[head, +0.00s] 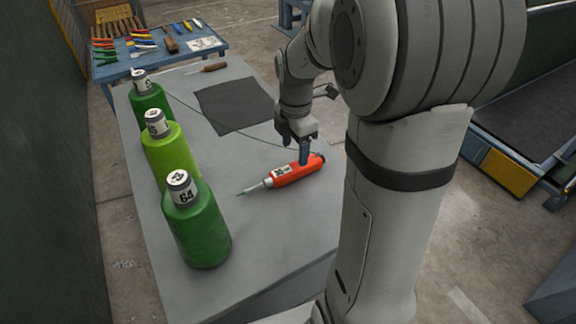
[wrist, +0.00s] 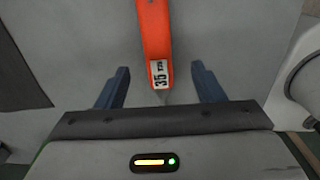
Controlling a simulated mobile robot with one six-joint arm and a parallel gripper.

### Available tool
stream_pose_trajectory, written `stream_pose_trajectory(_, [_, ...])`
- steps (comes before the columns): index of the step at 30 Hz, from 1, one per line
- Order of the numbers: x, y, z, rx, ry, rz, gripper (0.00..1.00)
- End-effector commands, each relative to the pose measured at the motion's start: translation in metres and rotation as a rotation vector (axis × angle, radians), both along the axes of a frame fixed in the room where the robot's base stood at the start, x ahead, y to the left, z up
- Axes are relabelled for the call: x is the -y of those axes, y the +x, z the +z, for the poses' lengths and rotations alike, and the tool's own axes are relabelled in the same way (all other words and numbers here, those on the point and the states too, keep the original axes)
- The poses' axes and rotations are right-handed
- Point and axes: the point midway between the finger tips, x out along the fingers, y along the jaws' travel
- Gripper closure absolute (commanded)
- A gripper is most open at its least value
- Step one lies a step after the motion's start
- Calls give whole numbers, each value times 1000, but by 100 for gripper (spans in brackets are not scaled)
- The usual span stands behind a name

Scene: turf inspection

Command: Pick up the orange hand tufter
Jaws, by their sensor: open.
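The orange hand tufter (head: 296,171) lies on the grey table (head: 260,225), its thin needle end pointing left toward the front. A white label shows on its body. My gripper (head: 305,155) is right above the tufter, fingers pointing down. In the wrist view the tufter (wrist: 155,40) runs down from the top edge, with its label reading 35, and its narrow tip lies between the two blue fingers of my gripper (wrist: 160,88). The fingers are apart and there is a gap on each side of the tufter.
Three green bottles (head: 197,225) with numbered caps stand along the table's left side. A dark mat (head: 235,105) and a wooden-handled tool (head: 213,68) lie farther back. A blue table (head: 160,62) with several tools stands behind. The table's front middle is clear.

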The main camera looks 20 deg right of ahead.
Motion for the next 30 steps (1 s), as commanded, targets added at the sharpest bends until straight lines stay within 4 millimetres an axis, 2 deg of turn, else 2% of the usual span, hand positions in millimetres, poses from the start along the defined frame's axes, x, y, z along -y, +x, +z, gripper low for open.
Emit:
stream_pose_trajectory(11, [0,2,-39,-6,1,19,38])
stream_pose_trajectory(18, [-1,4,-73,-6,1,18,38])
stream_pose_trajectory(27, [-1,4,-79,-2,1,18,38])
stream_pose_trajectory(30, [-1,4,-79,-2,1,17,46])
